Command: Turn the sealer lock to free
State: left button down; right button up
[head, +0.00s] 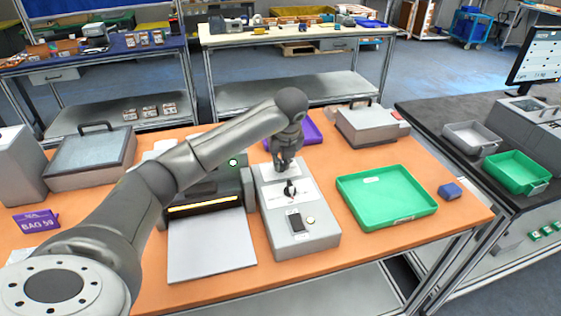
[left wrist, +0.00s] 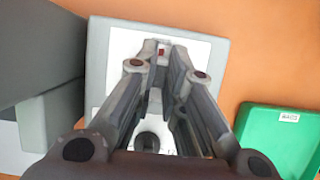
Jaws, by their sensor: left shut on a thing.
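The grey control box (head: 318,246) stands on the orange table, right of the sealer (head: 203,207) with its glowing yellow slot and green light. My left gripper (head: 284,166) points down at the box's far white panel. Its fingers are closed together there, on the lock, which they mostly hide. In the left wrist view, a small red part of the lock (left wrist: 161,51) shows between the fingertips. The lock's setting cannot be read. A black rotary knob (head: 291,190) sits nearer on the box, apart from the fingers. My right gripper is not in view.
A purple tray (head: 312,133) lies behind my gripper. A purple bag (head: 36,221) lies at the left. A pale plate (head: 211,250) lies before the sealer.

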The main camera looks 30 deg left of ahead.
pick_arm(q)
jog(key=shift+n, duration=0.4)
jog(key=c, duration=1.5)
grip_release()
jog(key=shift+r, duration=0.1)
jog(key=v, duration=1.1)
jog(key=shift+d+r, duration=0.15)
jog(key=shift+r, duration=0.25)
